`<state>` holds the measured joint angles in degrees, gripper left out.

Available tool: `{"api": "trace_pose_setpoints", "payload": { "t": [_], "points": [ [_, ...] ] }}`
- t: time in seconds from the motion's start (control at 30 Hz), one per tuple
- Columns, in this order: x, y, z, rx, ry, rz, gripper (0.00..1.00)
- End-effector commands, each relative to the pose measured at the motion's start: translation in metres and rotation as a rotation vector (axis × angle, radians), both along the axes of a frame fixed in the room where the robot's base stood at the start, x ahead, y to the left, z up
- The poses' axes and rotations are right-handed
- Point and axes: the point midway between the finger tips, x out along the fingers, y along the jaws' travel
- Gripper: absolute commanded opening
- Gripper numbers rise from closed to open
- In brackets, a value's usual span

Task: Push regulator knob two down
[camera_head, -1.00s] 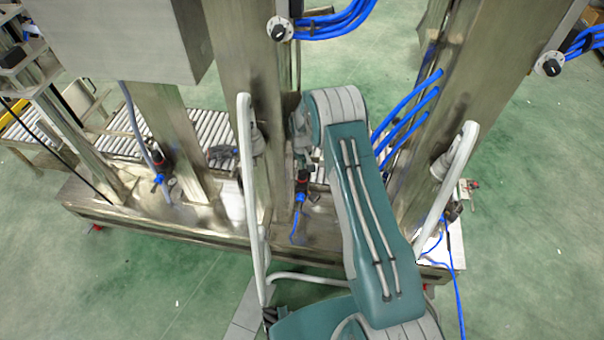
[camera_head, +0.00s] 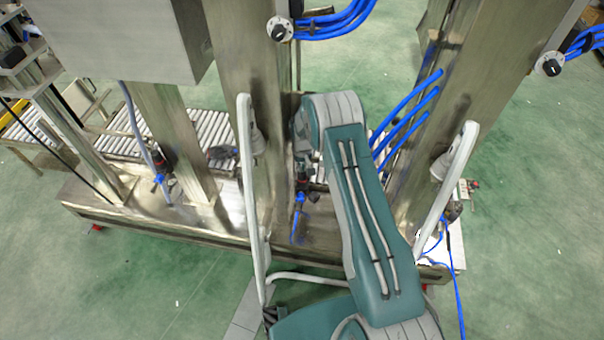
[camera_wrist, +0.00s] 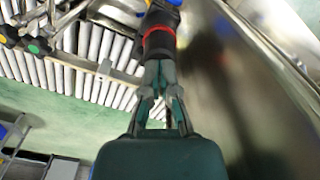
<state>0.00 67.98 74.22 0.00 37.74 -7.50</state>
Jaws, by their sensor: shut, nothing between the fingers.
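A regulator knob (camera_wrist: 158,40), black with a red ring, stands just ahead of my gripper in the wrist view, with a blue part beyond it. My gripper (camera_wrist: 160,72) is shut and empty, and its fingertips overlap the near end of the knob. I cannot tell whether they touch it. In the head view, a middle regulator (camera_head: 301,187) with a blue lower body stands left of my arm, and another regulator (camera_head: 159,165) stands further left. No number shows on either one. My gripper is not clearly visible in the head view.
A broad steel column (camera_head: 238,75) stands left of my arm and another column (camera_head: 430,120) to the right, with blue hoses (camera_head: 405,112) between. A roller conveyor (camera_head: 110,140) runs behind. Two dial knobs (camera_head: 279,30) (camera_head: 550,65) sit higher up. Green floor is open in front.

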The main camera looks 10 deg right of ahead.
Motion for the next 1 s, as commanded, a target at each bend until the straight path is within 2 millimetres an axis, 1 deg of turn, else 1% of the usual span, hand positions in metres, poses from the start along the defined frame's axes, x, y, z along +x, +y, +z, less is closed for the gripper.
{"api": "trace_pose_setpoints", "payload": {
  "t": [0.23, 0.33, 1.0],
  "points": [
    [0.000, 0.000, -0.005, 0.000, 0.001, 0.000, 0.00],
    [0.000, 0.000, -0.002, 0.000, 0.000, 0.000, 0.00],
    [0.000, 0.000, 0.043, 0.000, 0.001, 0.000, 0.00]
  ]
}}
